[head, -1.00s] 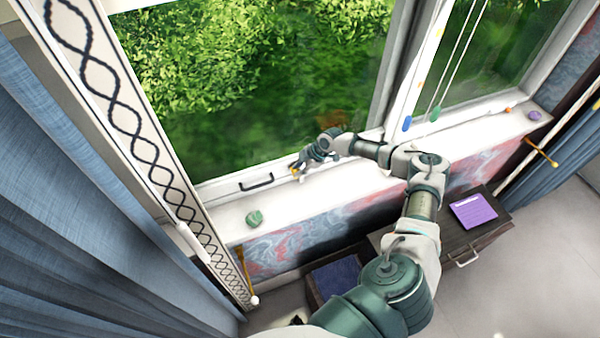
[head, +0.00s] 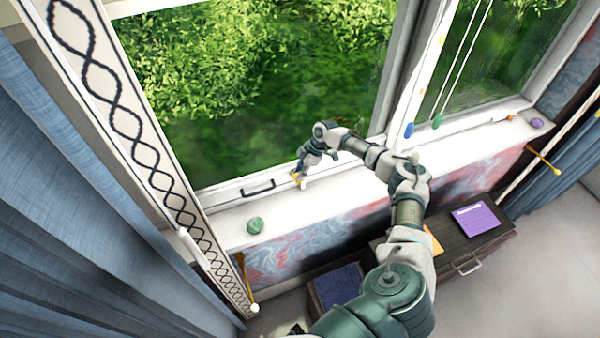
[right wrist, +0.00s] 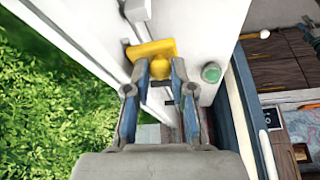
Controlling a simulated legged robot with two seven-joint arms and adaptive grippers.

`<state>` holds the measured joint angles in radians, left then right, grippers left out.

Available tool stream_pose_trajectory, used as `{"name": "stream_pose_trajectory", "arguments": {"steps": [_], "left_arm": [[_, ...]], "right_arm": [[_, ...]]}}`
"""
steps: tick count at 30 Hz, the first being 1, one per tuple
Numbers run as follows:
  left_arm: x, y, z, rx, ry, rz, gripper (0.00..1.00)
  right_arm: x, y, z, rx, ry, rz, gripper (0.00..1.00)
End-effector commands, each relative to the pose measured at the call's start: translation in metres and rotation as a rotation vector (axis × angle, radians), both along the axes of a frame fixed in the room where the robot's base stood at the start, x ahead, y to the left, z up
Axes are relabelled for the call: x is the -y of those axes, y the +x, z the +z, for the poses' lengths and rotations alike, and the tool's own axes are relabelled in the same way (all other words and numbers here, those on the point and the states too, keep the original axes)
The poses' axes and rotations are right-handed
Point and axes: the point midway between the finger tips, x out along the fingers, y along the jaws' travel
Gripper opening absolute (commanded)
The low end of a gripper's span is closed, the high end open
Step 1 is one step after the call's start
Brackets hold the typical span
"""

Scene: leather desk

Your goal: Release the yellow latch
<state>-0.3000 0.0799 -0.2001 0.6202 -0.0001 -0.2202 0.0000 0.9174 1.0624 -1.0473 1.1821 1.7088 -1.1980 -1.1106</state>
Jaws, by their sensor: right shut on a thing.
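The yellow latch (right wrist: 152,50) sits on the white window frame, and in the right wrist view it lies at and between my right gripper's fingertips. It also shows as a small yellow spot (head: 295,176) at the bottom of the window in the head view. My right gripper (right wrist: 161,70) is shut on the latch, its two fingers on either side of the rounded yellow part. In the head view the right gripper (head: 300,178) reaches down to the bottom rail of the window, and its fingers partly cover the latch. My left gripper is not in view.
A dark handle (head: 258,188) is on the window rail left of the latch. A green stone (head: 255,225) lies on the sill (head: 340,193), and a purple one (head: 537,123) at its right end. Blue and green cord pulls hang at right. A drawer cabinet (head: 487,243) carries a purple pad (head: 476,219).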

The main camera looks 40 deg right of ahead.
Motion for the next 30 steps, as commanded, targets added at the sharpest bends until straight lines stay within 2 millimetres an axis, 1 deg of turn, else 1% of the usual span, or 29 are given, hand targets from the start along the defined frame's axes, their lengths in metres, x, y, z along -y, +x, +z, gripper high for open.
{"name": "stream_pose_trajectory", "arguments": {"steps": [1, 2, 3, 19, 23, 30], "left_arm": [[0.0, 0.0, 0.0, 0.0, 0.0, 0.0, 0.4], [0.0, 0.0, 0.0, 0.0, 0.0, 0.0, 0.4], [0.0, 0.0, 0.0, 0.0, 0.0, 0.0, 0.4], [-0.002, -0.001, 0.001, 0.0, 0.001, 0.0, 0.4], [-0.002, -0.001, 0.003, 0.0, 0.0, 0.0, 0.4], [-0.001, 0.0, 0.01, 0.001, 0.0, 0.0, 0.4]], "right_arm": [[0.001, 0.0, -0.002, 0.001, -0.003, -0.001, 0.31], [0.001, 0.0, -0.002, 0.001, -0.003, -0.001, 0.39], [0.001, 0.0, -0.002, 0.001, -0.003, -0.001, 0.48], [-0.001, -0.002, -0.001, 0.014, -0.009, 0.0, 0.49], [-0.002, -0.006, -0.002, 0.071, -0.028, 0.002, 0.49], [-0.004, -0.014, -0.01, 0.262, -0.089, 0.002, 0.49]]}}
